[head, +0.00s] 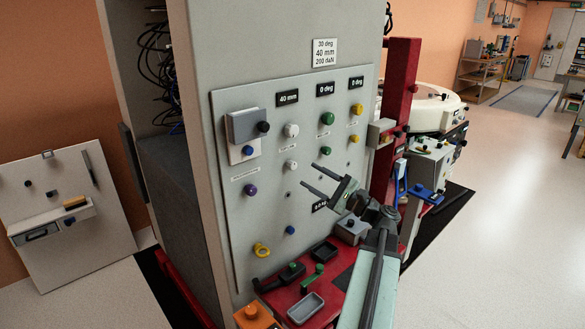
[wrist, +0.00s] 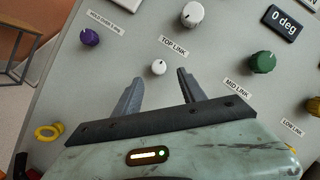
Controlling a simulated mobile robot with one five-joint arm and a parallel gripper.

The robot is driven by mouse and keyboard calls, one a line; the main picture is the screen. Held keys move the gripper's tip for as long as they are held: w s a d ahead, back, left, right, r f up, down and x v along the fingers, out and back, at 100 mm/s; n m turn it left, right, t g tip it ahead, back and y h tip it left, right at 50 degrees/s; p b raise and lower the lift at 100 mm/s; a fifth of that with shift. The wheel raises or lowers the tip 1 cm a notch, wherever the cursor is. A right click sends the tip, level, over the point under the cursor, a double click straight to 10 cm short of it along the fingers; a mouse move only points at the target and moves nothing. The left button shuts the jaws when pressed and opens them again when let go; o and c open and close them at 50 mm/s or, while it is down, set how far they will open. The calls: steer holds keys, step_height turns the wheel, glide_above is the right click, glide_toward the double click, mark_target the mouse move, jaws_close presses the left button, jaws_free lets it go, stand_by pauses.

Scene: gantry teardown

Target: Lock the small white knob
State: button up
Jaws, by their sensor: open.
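The small white knob (head: 291,165) is on the grey control panel (head: 275,215), below a larger white knob (head: 291,130). In the wrist view the small white knob (wrist: 158,67) lies under the TOP LINK label (wrist: 173,46), with the larger white knob (wrist: 192,14) above the label. My gripper (head: 309,175) is open and empty, its fingers pointing at the panel just right of the small knob in the head view. In the wrist view the knob shows between and slightly beyond my gripper's fingertips (wrist: 159,75). Contact with the knob is not visible.
A purple knob (wrist: 90,37) is left and a green knob (wrist: 262,62) right of the small knob. A yellow ring (head: 261,250) and blue knob (head: 290,230) are lower on the panel. A red tray (head: 270,297) with parts lies below my arm.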

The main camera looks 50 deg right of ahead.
mark_target(295, 167)
steer(key=p+x, duration=0.1)
steer(key=x, duration=0.5)
steer(key=shift+w+a, duration=0.1)
steer(key=shift+w, duration=0.15)
steer(key=shift+c, duration=0.3)
